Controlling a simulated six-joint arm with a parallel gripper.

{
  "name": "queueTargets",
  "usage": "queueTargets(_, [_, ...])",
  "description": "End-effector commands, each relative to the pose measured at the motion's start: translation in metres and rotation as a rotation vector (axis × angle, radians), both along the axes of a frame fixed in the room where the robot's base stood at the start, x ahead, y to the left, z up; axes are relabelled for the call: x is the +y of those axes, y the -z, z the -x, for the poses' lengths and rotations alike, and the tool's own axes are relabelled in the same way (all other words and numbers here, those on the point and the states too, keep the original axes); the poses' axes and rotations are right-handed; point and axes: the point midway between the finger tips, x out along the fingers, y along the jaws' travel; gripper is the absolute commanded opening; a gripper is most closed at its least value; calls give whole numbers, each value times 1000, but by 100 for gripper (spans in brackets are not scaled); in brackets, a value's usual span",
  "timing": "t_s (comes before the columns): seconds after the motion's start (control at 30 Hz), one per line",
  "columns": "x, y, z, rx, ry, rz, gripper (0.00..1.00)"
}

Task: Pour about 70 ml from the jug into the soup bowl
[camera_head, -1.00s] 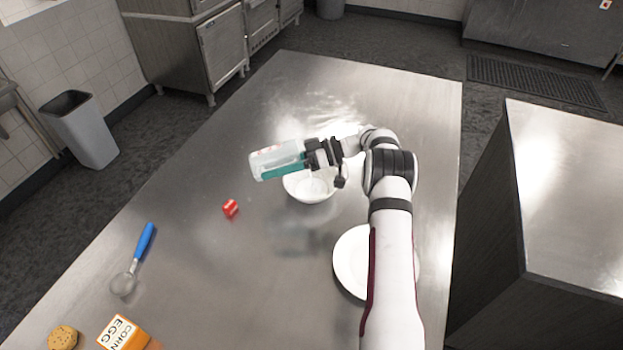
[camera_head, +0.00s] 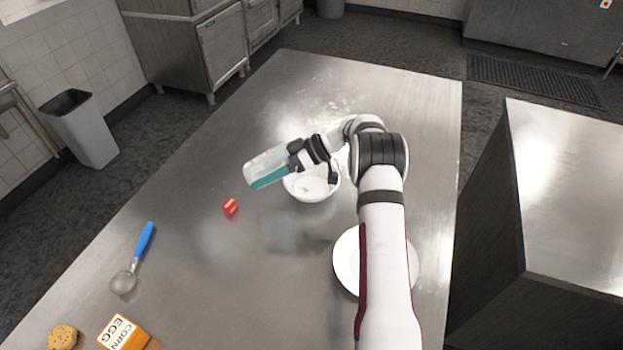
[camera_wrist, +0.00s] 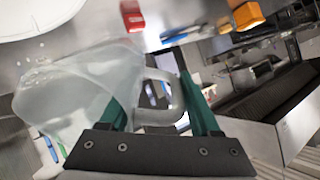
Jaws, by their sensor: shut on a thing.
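The clear jug (camera_head: 262,160) is up in the air in the head view, over the left side of the white soup bowl (camera_head: 318,192) and beyond its left rim. My gripper (camera_head: 284,166) is shut on the jug's handle; its teal fingers also show either side of the handle in the wrist view (camera_wrist: 160,88). In the wrist view the jug (camera_wrist: 75,95) looks tilted, with pale contents and a few pale drops near its rim. The exact tilt and fill level are unclear. The bowl stands on the table, partly hidden by my gripper and wrist.
A white plate (camera_head: 347,262) lies on the steel table (camera_head: 240,270), partly under my arm. A small red item (camera_head: 230,208) lies left of the bowl.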

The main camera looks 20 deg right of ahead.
Motion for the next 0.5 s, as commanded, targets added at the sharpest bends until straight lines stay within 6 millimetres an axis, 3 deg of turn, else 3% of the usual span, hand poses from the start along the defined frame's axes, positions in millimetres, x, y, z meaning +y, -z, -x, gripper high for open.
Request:
queueTargets(0.2, [5,11,-1,45,-3,207,0])
queueTargets(0.5, [4,12,-1,50,-2,221,0])
